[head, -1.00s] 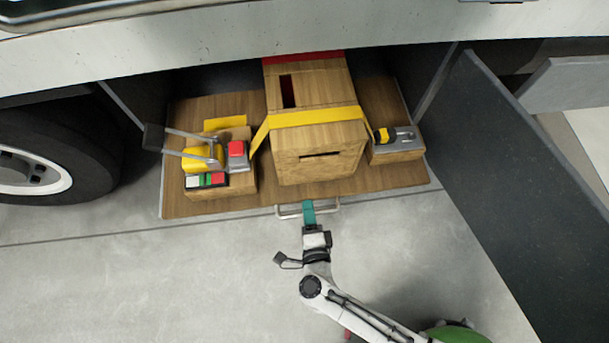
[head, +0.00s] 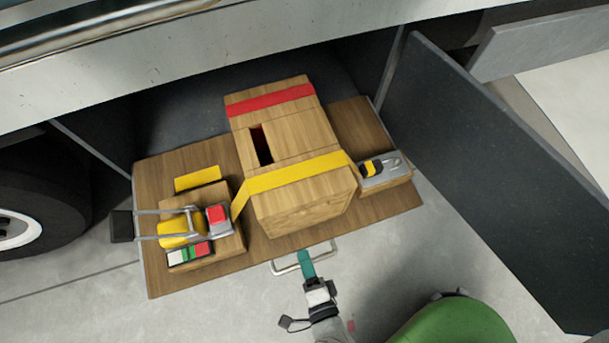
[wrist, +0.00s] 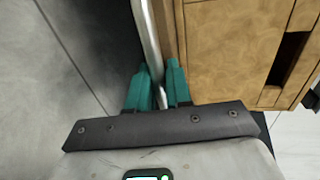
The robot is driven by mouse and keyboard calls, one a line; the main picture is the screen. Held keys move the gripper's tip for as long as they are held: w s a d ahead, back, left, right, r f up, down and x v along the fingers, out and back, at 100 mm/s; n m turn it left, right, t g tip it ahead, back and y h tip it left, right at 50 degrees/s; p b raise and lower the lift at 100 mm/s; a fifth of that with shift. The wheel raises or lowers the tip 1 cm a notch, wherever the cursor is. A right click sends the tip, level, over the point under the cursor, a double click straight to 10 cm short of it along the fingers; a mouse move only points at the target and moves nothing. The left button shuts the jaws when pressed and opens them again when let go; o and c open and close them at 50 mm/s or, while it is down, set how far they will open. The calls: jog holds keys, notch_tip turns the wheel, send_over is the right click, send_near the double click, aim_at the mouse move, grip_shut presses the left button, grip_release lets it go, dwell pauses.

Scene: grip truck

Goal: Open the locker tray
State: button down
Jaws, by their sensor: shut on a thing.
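The locker tray (head: 285,240) is a wooden board that sticks out of the compartment under the truck body. A thin metal handle (head: 285,267) is on its front edge. My gripper (head: 305,262) has teal fingers and is shut on the handle. In the wrist view my gripper (wrist: 157,85) has one finger on each side of the metal bar (wrist: 150,40). A wooden box (head: 290,150) with a red and a yellow strap stands on the middle of the tray.
A yellow clamp tool (head: 180,230) with small colored blocks sits on the tray's left. A grey and yellow tool (head: 380,168) is on a block at right. A dark door (head: 480,170) hangs open at right. A truck wheel (head: 40,220) is at left. Concrete floor (head: 190,315) is clear in front.

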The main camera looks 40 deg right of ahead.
jog(key=c, duration=1.2)
grip_release()
jog(key=v, duration=1)
jog(key=shift+s+a, duration=0.15)
jog(key=shift+s, duration=0.2)
